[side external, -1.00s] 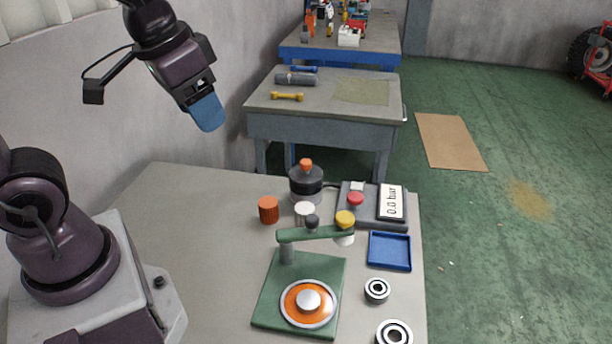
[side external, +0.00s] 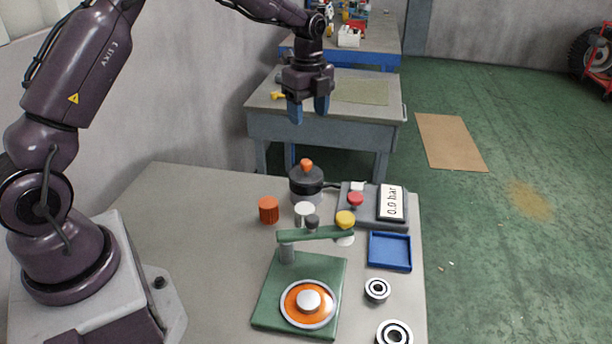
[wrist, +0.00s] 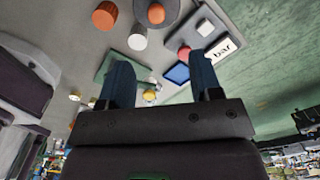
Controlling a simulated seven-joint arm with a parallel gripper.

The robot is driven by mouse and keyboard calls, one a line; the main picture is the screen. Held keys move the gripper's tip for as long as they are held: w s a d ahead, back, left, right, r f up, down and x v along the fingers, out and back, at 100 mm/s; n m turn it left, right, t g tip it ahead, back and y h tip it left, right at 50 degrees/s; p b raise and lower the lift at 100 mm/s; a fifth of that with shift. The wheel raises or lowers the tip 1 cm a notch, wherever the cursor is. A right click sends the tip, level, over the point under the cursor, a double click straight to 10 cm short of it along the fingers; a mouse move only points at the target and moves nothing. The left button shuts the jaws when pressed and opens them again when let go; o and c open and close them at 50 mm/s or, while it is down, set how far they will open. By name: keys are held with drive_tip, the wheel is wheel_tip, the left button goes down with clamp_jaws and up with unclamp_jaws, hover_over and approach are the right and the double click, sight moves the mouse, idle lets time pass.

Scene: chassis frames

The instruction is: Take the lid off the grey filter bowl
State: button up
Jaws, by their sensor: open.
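The filter bowl (side external: 305,194) stands upright at the back of the bench in the side view, grey under a dark lid (side external: 306,176) with an orange knob (side external: 306,164). The lid sits on the bowl. The knob also shows at the top of the wrist view (wrist: 156,13). My gripper (side external: 308,112) has two blue fingers pointing down, apart and empty. In the side view it appears above the bowl, with a clear gap to the knob. The wrist view shows nothing between the fingers (wrist: 161,66) at close range.
An orange ribbed cap (side external: 268,210) stands left of the bowl. A control box with a "0.0 bar" display (side external: 392,203) and red button (side external: 355,199) is to its right. A green press (side external: 272,300), a blue tray (side external: 390,251) and bearings (side external: 377,290) lie nearer the front. The bench's left part is clear.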

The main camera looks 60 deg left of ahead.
sight(306, 161)
drive_tip(key=shift+m, duration=0.4)
drive_tip(key=f, duration=1.3)
drive_tip(key=shift+s, duration=0.3)
drive_tip(key=shift+c, duration=0.2)
drive_tip(key=c, duration=1)
